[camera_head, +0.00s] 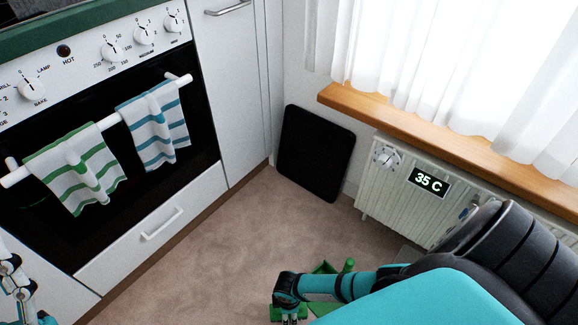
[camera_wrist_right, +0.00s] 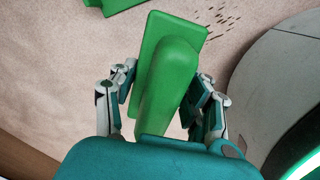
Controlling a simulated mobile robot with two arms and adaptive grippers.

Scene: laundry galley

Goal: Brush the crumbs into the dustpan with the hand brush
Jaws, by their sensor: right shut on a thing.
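My right gripper (camera_head: 288,312) is low over the floor at the bottom of the head view. It is shut on the green hand brush (camera_wrist_right: 155,32), which also shows in part in the head view (camera_head: 276,314). In the right wrist view, the fingers (camera_wrist_right: 163,92) clasp the brush handle from both sides. Small dark crumbs (camera_wrist_right: 224,17) lie on the floor just beyond the brush. A green piece, likely the dustpan (camera_wrist_right: 112,4), shows at the top edge; in the head view, the dustpan (camera_head: 324,268) is partly behind my right arm. My left gripper (camera_head: 22,294) shows partly at bottom left; its jaws are unclear.
An oven (camera_head: 60,235) with two striped towels stands at the left beside a white cabinet (camera_head: 232,90). A black panel (camera_head: 315,153) leans against the wall. A radiator (camera_head: 395,205) reading 35 C is under the wooden sill. The brown floor (camera_head: 230,240) between is clear.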

